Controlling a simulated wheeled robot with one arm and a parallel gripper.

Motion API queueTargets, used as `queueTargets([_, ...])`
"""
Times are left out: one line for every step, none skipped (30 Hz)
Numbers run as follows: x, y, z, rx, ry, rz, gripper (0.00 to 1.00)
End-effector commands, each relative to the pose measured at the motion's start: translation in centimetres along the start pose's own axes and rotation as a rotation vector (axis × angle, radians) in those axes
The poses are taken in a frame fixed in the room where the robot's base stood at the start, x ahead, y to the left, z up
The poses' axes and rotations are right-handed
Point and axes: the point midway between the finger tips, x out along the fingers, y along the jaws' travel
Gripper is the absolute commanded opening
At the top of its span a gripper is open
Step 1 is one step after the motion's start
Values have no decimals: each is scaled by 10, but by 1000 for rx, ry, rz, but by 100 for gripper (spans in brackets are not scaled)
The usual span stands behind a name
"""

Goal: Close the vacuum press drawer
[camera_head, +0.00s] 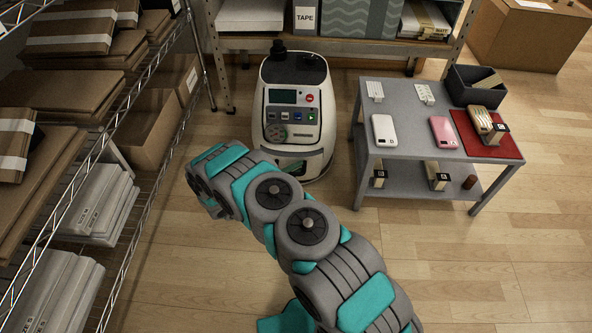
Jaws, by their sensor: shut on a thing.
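The vacuum press (308,113) is the white, rounded machine on the floor at top centre, with a dark top. Its front carries a small display (283,96), a red button, a row of small buttons and a round gauge. My arm rises from the bottom right and bends left in front of the press. My gripper's fingers do not show; the arm hides that end.
A grey table (399,153) to the right bears phones, a red mat (509,150) and a dark bin (465,92). A wire rack with cardboard boxes (155,125) stands on the left. Shelving stands behind the press. The wooden floor at the lower right is clear.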

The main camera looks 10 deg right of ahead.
Motion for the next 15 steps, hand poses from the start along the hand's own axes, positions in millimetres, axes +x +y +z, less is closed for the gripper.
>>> queueTargets([3, 12, 1, -5, -2, 19, 0])
queueTargets([4, 12, 3, -5, -2, 19, 0])
queueTargets([8, 11, 6, -5, -1, 19, 0])
queueTargets([10, 11, 8, -4, -1, 19, 0])
queueTargets([12, 11, 10, -5, -2, 20, 0])
queueTargets([14, 10, 13, -6, -3, 20, 0])
queueTargets([16, 10, 15, -7, -3, 20, 0])
queueTargets([17, 9, 16, -7, -4, 20, 0])
queueTargets([18, 8, 17, -8, -4, 20, 0])
queueTargets([18, 8, 18, -9, -4, 20, 0])
queueTargets([19, 8, 18, -9, -5, 20, 0])
queueTargets([18, 7, 18, -9, -5, 20, 0])
queueTargets([18, 7, 18, -9, -5, 20, 0])
queueTargets([18, 7, 18, -9, -5, 20, 0])
queueTargets([19, 7, 18, -9, -5, 20, 0])
